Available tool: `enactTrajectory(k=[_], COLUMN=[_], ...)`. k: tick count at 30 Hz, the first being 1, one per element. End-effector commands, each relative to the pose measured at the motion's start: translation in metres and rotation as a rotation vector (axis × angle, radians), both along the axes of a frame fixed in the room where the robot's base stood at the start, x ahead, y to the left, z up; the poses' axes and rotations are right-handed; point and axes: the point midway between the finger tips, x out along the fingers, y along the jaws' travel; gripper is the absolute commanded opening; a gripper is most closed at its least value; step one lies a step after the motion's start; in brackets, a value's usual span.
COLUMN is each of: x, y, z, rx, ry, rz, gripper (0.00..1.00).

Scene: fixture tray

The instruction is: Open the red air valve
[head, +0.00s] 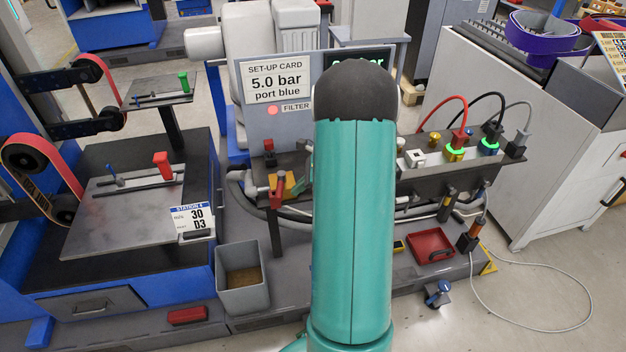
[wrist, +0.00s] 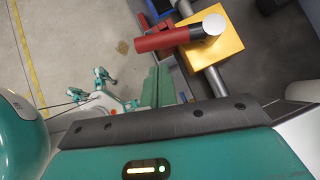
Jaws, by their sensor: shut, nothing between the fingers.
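The red air valve has a red lever (head: 276,192) and a yellow block body (head: 290,186), low on the front of the bench, left of my teal arm. In the wrist view its red lever (wrist: 165,40) extends left from the yellow body (wrist: 222,52), crosswise to the grey pipe (wrist: 215,82). A pale round end shows on top of the lever's hub. My gripper's teal housing with a dark edge (wrist: 165,120) fills the bottom of the wrist view, below the valve and apart from it.
A set-up card (head: 276,82) reads 5.0 bar, port blue. Right of my arm, red, black and grey cables plug into a dark manifold (head: 440,170). A grey bin (head: 242,298) and red tray (head: 428,262) sit low in front. Hoses run behind the valve.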

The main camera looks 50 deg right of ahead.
Motion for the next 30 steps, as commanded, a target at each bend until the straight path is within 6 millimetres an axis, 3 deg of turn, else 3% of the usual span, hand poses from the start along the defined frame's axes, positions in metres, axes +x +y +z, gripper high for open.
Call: enactTrajectory(k=[7,30], x=[0.015,0.022], y=[0.013,0.017], z=[-0.004,-0.004], rx=[0.0,0.001], ry=[0.001,0.0], rz=[-0.001,-0.021], gripper=[0.0,0.0])
